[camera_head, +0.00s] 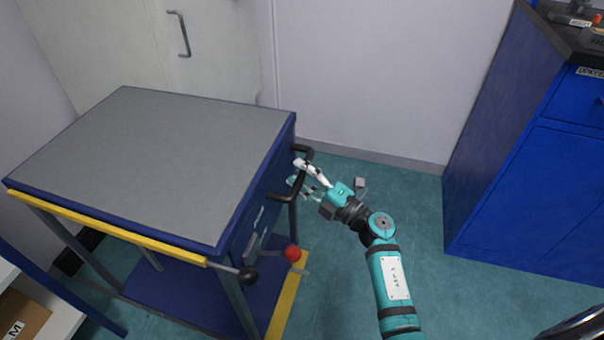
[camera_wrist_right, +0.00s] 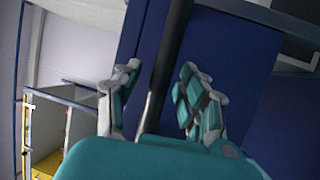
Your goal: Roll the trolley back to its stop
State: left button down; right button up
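The trolley (camera_head: 165,160) has a grey top, blue frame and yellow front edge, and stands at the left of the head view. A black handle (camera_head: 295,192) sticks out from its right end. My right gripper (camera_head: 300,172) is at this handle with its fingers spread. In the right wrist view the dark handle bar (camera_wrist_right: 168,65) runs between the two separated fingers (camera_wrist_right: 160,85), with a visible gap on the right finger's side. Contact on the left finger's side cannot be told. My left gripper is not in view. I cannot clearly identify the stop.
A red knob (camera_head: 292,253) and a black knob (camera_head: 248,275) sit low at the trolley's near right corner. A small grey block (camera_head: 360,183) is on the floor behind my right gripper. A blue cabinet (camera_head: 530,170) stands at right. Green floor (camera_head: 430,225) between is clear.

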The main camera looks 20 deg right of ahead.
grip_shut()
dwell(0.3)
